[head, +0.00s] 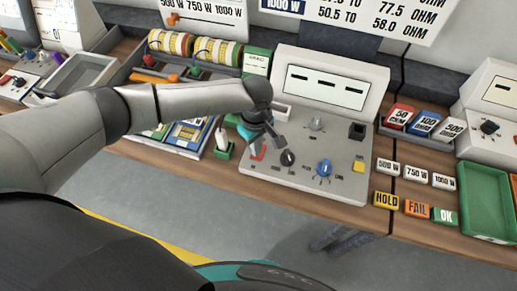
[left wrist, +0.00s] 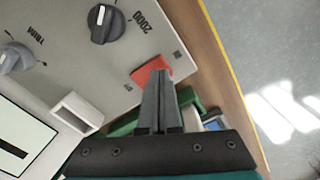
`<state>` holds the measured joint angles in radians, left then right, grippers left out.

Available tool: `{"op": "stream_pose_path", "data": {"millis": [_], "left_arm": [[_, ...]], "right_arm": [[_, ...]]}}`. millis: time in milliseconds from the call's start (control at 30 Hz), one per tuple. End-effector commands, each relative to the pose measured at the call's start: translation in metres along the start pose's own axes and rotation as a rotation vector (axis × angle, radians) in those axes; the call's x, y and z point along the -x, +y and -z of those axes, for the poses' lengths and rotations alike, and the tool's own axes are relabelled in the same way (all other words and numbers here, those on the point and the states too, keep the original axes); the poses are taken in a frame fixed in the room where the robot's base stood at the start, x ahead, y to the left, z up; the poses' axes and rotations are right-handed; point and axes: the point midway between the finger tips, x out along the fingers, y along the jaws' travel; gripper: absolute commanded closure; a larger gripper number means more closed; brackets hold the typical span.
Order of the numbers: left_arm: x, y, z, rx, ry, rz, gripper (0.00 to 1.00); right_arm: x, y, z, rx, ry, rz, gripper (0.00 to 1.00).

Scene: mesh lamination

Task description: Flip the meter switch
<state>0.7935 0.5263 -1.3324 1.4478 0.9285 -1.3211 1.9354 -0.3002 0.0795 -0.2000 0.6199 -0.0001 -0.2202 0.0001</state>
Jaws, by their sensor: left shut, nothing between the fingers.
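The grey meter (head: 325,125) stands on the bench with its sloped panel facing me. A red switch (head: 257,153) sits at the lower left of the panel; it also shows in the left wrist view (left wrist: 150,70). My left gripper (head: 266,143) is shut and empty, just over the switch. In the left wrist view its closed fingertips (left wrist: 158,77) overlap the switch edge; I cannot tell whether they touch it. The fingers hide part of the switch. My right gripper is not in view.
A black knob (head: 288,158), a blue knob (head: 323,169) and a yellow button (head: 358,167) share the panel. A green holder (head: 223,143) stands left of the meter. HOLD (head: 386,200), FAIL and OK blocks lie to the right, beside a green tray (head: 487,172).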

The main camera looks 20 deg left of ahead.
Motion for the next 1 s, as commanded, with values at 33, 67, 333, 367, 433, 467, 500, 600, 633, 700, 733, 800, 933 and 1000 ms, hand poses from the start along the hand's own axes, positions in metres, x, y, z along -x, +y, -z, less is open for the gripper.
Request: {"op": "stream_pose_path", "data": {"millis": [33, 67, 333, 367, 433, 467, 500, 600, 633, 700, 733, 800, 933, 1000], "left_arm": [[-0.001, 0.000, 0.000, 0.000, 0.000, 0.000, 1.00], [-0.002, 0.000, 0.000, 0.000, 0.000, 0.000, 1.00], [-0.006, 0.000, 0.000, 0.000, 0.000, 0.000, 1.00], [-0.006, 0.000, 0.000, 0.000, 0.000, 0.000, 1.00], [-0.007, 0.000, 0.000, 0.000, 0.000, 0.000, 1.00], [-0.008, 0.000, 0.000, 0.000, 0.000, 0.000, 1.00], [-0.008, 0.000, 0.000, 0.000, 0.000, 0.000, 1.00], [-0.010, 0.000, 0.000, 0.000, 0.000, 0.000, 1.00], [-0.010, 0.000, 0.000, 0.000, 0.000, 0.000, 1.00], [-0.011, 0.000, 0.000, 0.000, 0.000, 0.000, 1.00], [-0.012, 0.000, 0.000, 0.000, 0.000, 0.000, 1.00], [-0.013, 0.000, 0.000, 0.000, 0.000, 0.000, 1.00], [-0.012, 0.000, 0.000, 0.000, 0.001, 0.000, 1.00], [-0.009, 0.000, 0.000, 0.000, 0.000, 0.000, 1.00]], "right_arm": [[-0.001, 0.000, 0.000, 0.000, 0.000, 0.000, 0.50], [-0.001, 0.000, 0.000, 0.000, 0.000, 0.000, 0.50], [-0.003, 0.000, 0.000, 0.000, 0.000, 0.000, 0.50], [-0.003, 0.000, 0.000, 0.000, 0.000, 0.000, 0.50], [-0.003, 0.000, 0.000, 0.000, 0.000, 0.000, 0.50], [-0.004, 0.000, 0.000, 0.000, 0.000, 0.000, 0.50], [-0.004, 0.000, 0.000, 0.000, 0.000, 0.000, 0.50], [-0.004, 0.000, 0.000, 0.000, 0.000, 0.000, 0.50], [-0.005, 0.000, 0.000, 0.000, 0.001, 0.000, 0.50], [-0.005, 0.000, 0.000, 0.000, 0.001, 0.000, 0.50], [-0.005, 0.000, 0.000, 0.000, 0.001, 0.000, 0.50], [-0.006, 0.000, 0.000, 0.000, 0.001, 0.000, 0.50], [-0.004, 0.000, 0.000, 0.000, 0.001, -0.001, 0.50], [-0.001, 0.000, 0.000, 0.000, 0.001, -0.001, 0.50]]}}
